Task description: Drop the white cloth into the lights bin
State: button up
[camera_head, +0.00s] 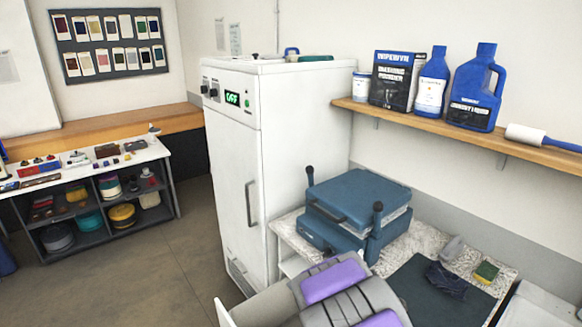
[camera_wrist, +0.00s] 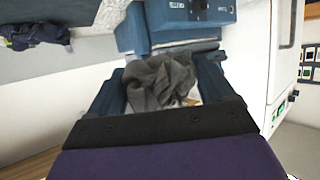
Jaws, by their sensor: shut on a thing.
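My gripper (camera_wrist: 163,72) shows in the wrist view, its dark fingers on either side of a crumpled cloth (camera_wrist: 160,86). The gripper is shut on this cloth, which looks grey rather than white here. I cannot identify a lights bin in either view. A dark navy cloth (camera_head: 447,280) lies on the dark mat (camera_head: 415,283); it also shows at the upper left of the wrist view (camera_wrist: 35,33).
A blue press (camera_head: 358,205) stands on the speckled worktop (camera_head: 294,233) beside a tall white cabinet (camera_head: 233,180). A yellow-green sponge (camera_head: 487,271) lies right of the mat. Bottles stand on a wall shelf (camera_head: 520,148). Open floor (camera_head: 170,265) lies left of the cabinet.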

jog(key=w+a+r+n+y, duration=0.1)
jog(key=a+r+n+y, duration=0.1)
jog(key=a+r+y, duration=0.1)
jog(key=shift+w+a+r+n, duration=0.4)
jog(key=shift+a+r, duration=0.3)
jog(key=shift+r, duration=0.65)
